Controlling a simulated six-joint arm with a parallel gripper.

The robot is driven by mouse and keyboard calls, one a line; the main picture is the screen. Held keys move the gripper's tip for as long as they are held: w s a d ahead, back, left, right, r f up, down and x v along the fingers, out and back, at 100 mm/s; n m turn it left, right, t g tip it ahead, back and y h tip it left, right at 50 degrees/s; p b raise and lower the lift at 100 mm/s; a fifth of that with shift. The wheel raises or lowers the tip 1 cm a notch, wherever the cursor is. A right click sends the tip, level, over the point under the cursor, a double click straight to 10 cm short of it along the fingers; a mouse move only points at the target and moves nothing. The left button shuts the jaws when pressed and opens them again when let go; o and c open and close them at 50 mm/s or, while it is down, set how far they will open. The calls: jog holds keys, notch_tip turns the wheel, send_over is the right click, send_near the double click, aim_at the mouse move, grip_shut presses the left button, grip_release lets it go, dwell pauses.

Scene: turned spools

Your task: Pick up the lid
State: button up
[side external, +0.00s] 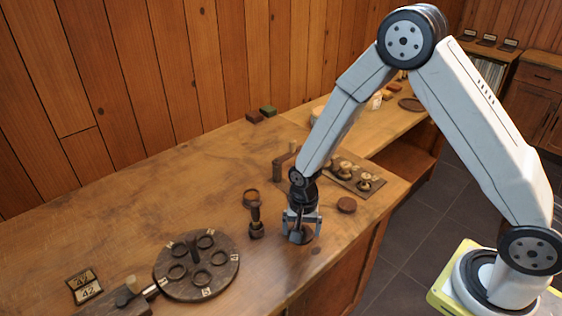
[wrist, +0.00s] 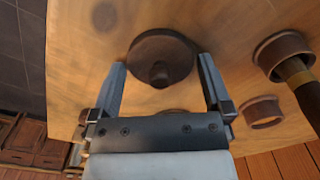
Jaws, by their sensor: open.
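The lid, a dark brown round disc with a small knob on top, lies on the wooden bench. In the wrist view the lid (wrist: 148,45) is just ahead of and between the fingertips. In the side view the lid (side external: 307,238) is largely hidden behind the fingers. My gripper (side external: 300,232) points down over it, near the front edge of the bench. My gripper (wrist: 161,64) is open, one finger to each side of the lid's knob, with nothing held. I cannot tell whether the fingers touch the lid.
A dark turned piece (side external: 256,220) stands close left of my gripper, with a ring (side external: 250,197) behind it. A round plate with several rings (side external: 226,272) is at the left. A tray with small pieces (side external: 345,182) is behind.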

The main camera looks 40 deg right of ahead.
dwell(0.4)
jog(key=c, duration=0.9)
jog(key=shift+r, duration=0.15)
jog(key=shift+r, duration=0.8)
jog(key=shift+s+d+r, duration=0.25)
jog(key=shift+s+r, duration=1.6)
jog(key=shift+s, duration=0.45)
jog(key=shift+s+d+r, duration=0.2)
jog(key=shift+s+r, duration=1.65)
jog(key=shift+s, duration=0.5)
jog(key=shift+s+d+r, duration=0.25)
jog(key=shift+s+r, duration=1.6)
jog(key=shift+s, duration=0.45)
